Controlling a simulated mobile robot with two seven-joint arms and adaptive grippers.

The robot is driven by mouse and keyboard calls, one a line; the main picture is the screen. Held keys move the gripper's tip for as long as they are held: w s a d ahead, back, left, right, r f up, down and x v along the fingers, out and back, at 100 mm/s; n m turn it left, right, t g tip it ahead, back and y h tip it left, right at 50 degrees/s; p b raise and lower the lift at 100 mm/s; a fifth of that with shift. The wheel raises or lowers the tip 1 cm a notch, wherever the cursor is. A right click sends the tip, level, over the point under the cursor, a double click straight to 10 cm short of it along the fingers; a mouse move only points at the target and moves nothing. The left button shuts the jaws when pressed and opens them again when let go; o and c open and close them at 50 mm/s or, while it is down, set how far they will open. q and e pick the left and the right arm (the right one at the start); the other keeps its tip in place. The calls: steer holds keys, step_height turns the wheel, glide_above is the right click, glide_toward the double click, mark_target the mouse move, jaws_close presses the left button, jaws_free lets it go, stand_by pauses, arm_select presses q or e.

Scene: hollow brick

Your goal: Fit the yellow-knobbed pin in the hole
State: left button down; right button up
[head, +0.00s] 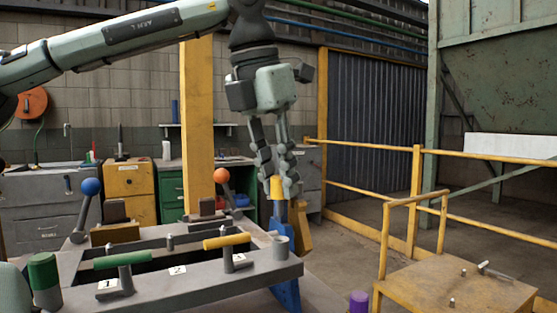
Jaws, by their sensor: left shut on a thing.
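My left gripper (278,190) comes down from above and is shut on the yellow knob (278,184) of the pin. The knob is upright between the fingertips; the pin's shaft cannot be told apart from the blue metal behind it. The gripper is above the right end of the grey fixture bar (205,285). A short grey upright cylinder (281,248) stands on that end, below the gripper in the picture. No hole opening shows clearly. My right gripper is not in view.
Levers with a blue ball (91,186) and an orange ball (221,175) rise behind. A purple cylinder (359,302) and yellow railings (415,200) are at right.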

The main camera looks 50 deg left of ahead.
mark_target(278, 211)
arm_select(q)
step_height(278, 211, down, 2)
steer(key=shift+f, duration=0.1)
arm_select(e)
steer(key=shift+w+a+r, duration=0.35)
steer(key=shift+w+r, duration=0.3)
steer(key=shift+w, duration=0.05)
arm_select(q)
steer(key=shift+s+b+x, duration=0.25)
steer(key=shift+b+x, duration=0.6)
steer(key=shift+x, duration=0.2)
steer(key=shift+s+b+x, duration=0.25)
steer(key=shift+b+x, duration=0.6)
steer(key=shift+x, duration=0.2)
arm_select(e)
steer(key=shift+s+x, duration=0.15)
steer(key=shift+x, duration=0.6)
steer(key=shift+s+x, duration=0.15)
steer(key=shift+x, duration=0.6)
arm_select(q)
steer(key=c, duration=1.2)
jaws_free()
steer(key=shift+f, duration=0.1)
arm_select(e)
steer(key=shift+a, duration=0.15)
